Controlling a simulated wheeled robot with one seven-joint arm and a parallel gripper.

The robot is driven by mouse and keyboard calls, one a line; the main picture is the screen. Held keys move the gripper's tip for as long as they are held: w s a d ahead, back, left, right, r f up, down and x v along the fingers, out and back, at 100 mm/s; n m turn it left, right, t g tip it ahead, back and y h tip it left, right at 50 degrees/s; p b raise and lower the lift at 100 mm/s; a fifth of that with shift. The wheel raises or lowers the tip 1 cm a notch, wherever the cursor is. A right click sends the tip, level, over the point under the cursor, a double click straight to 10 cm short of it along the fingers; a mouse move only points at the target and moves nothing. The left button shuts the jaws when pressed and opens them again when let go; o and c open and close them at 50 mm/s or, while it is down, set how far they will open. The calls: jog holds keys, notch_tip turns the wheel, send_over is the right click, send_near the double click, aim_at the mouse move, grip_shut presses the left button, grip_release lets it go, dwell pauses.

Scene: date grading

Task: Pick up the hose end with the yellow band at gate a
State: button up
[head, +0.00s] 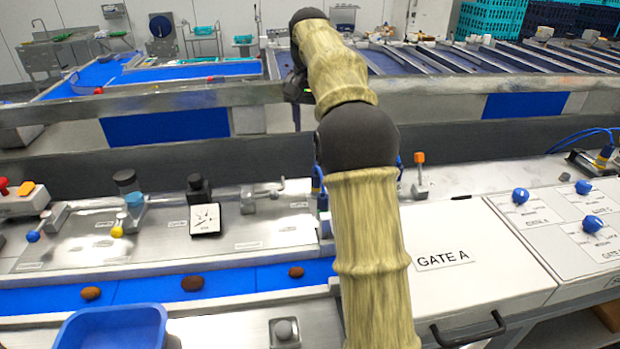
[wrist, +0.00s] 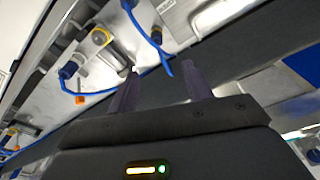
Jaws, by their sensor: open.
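In the wrist view, a fitting with a yellow band (wrist: 100,38) lies on the metal surface at the upper left. A blue hose (wrist: 146,38) curves from the top towards my fingertips; whether it joins that fitting is unclear. My gripper (wrist: 161,78) is open and empty, its two dark fingers apart, with the fitting beyond and left of them. In the head view, my arm covers the area left of the GATE A panel (head: 470,258), and only bits of blue hose (head: 320,190) show beside it.
An orange-topped lever (head: 419,170) stands behind the GATE A panel. Another yellow-banded hose end (head: 604,154) stands at the far right with blue hoses. A blue tray (head: 112,312) and several dates on a blue belt (head: 240,281) are at left. A metal rail (head: 200,100) crosses behind.

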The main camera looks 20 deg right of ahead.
send_near(313, 174)
jog(key=f, duration=0.3)
jog(key=w+f, duration=0.1)
jog(key=f, duration=0.1)
jog(key=shift+d+f, duration=0.3)
jog(key=shift+d, duration=0.1)
dwell(0.3)
jog(key=f+p, duration=0.1)
jog(key=f, duration=0.2)
jog(key=f+p, duration=0.1)
jog(key=shift+s+d+f+p, duration=0.15)
jog(key=shift+s+d+p, duration=0.05)
jog(key=shift+d+p, duration=0.15)
jog(key=shift+w+f, duration=0.1)
jog(key=shift+f, duration=0.4)
jog(key=shift+d+r, duration=0.1)
